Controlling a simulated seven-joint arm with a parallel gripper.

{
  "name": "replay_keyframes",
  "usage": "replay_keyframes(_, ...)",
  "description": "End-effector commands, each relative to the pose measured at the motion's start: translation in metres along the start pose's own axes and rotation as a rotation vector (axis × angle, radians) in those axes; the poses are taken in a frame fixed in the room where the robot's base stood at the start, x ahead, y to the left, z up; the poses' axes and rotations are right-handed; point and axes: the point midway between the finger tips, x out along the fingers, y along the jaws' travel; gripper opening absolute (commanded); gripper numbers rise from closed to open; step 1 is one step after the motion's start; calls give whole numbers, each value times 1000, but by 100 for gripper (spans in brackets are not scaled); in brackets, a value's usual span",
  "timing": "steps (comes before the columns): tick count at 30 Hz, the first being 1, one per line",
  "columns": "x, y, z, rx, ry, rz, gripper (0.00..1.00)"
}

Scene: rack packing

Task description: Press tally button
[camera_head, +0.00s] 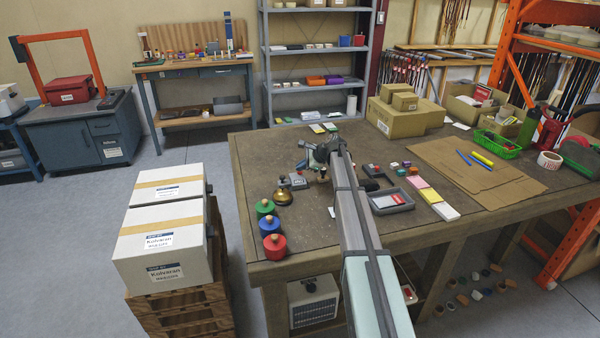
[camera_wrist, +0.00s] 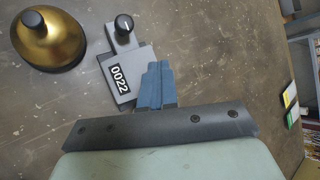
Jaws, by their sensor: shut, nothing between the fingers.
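The tally counter (camera_wrist: 118,80) is a small grey device lying on the workbench. Its black display reads 0022, and a round black knob (camera_wrist: 124,24) stands at its far end. In the head view the counter (camera_head: 298,181) is beside the brass bell. My gripper (camera_wrist: 157,68) is shut and empty, its blue fingers together. In the wrist view the fingertips overlap the counter's right edge and hide part of it. I cannot tell whether they touch it. In the head view my arm covers much of the area right of the counter.
A brass bell (camera_wrist: 48,38) with a black top stands left of the counter. Green, blue and red pots (camera_head: 273,246) line the bench's left edge. A grey tray (camera_head: 389,201) lies right of my arm. Bare bench top (camera_wrist: 215,60) surrounds the counter's right side.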

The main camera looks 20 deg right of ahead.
Motion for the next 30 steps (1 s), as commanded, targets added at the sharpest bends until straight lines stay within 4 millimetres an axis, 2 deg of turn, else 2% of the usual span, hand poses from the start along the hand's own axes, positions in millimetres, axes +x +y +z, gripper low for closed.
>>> replay_keyframes(9, -10, -7, 7, -1, 1, 0, 0)
replay_keyframes(23, -12, -9, 9, 0, 0, 0, 0)
replay_keyframes(30, -22, -16, 16, 0, 0, 0, 0)
